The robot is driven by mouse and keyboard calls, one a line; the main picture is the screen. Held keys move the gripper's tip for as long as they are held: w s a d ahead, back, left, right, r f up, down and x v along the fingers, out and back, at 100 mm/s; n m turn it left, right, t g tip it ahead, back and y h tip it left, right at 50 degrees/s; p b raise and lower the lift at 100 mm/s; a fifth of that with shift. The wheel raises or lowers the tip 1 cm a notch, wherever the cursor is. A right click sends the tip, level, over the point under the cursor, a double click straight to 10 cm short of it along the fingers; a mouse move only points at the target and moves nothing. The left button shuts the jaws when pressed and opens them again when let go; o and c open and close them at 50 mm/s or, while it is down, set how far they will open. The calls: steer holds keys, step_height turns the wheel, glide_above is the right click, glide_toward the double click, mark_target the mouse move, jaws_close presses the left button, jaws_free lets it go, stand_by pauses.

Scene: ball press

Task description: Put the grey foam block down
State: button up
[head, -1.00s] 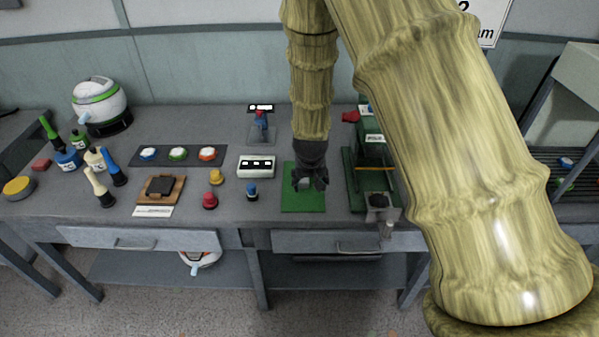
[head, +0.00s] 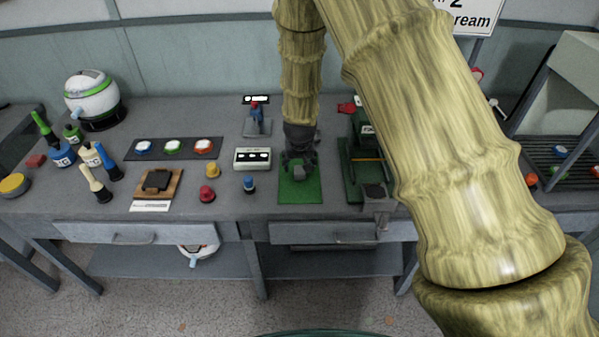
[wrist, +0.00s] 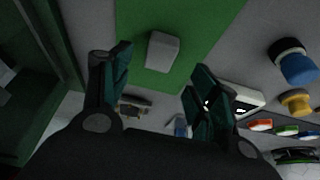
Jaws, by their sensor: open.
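The grey foam block (wrist: 163,51) lies on the green mat (wrist: 205,30) in the wrist view. My gripper (wrist: 160,72) is open, with one finger to each side of the view and the block just beyond and between the fingertips. Neither finger visibly touches it. In the head view my gripper (head: 299,171) is low over the green mat (head: 300,194), pointing down. There the block cannot be made out clearly against the dark fingers.
A green press (head: 360,170) stands close to the right of the mat. A white box with dark buttons (head: 253,158) and a blue-topped piece (head: 249,183) stand to the left. The mat's front part is bare.

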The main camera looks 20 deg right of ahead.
mark_target(300, 170)
steer(key=shift+p+x, duration=0.65)
steer(key=shift+x, duration=0.25)
steer(key=shift+p+x, duration=0.5)
steer(key=shift+x, duration=1.15)
steer(key=shift+s, duration=0.15)
steer(key=c, duration=0.9)
steer(key=shift+r, duration=0.1)
